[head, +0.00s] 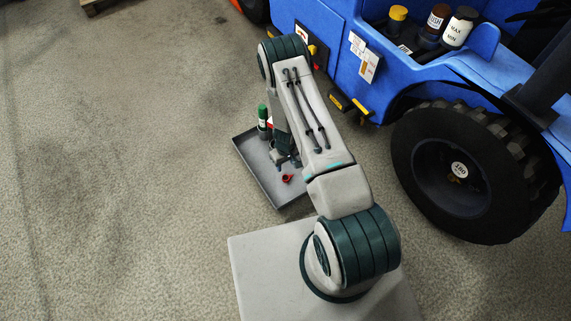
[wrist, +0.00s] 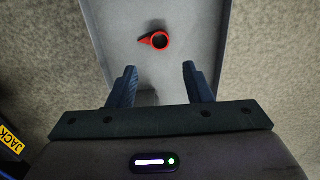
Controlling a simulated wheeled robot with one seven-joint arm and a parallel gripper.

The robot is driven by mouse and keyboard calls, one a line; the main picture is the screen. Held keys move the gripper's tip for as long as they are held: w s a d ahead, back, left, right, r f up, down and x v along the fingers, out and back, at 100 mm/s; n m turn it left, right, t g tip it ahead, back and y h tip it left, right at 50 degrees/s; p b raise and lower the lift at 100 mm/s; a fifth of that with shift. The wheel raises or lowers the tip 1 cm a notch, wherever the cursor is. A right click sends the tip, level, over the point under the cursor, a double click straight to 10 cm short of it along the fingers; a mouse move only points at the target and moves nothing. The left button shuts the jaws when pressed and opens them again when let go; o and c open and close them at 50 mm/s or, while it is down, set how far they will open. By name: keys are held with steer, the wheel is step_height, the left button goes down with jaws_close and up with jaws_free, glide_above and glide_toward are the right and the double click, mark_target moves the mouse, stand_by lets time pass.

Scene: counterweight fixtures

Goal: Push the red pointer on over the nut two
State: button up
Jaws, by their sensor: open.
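The red pointer (head: 287,179) is a small ring with a pointed tip, lying in a grey tray (head: 262,182) on the floor. In the wrist view the pointer (wrist: 149,41) lies flat on the tray floor with its tip to the left. My gripper (wrist: 159,67) is open and empty above the tray. The pointer is ahead of and between the fingers, not touched. In the head view my arm partly hides the gripper and tray. The large black wheel (head: 412,157) of the blue vehicle stands to the right; its nuts, nut two included, cannot be made out.
A green bottle (head: 263,116) stands at the tray's far left. The blue vehicle (head: 337,42) rises beyond and right of the tray, with capped bottles on top. A yellow JACK label (wrist: 14,138) shows in the wrist view. The floor to the left is clear.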

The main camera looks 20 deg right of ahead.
mark_target(286, 179)
steer(key=shift+f+b, duration=3.95)
steer(key=shift+f, duration=1.5)
steer(key=c, duration=0.6)
steer(key=shift+r, duration=0.35)
steer(key=shift+r+p, duration=1.1)
steer(key=shift+r, duration=0.1)
steer(key=shift+r, duration=0.15)
steer(key=shift+r+p, duration=1.95)
steer(key=shift+r, duration=0.95)
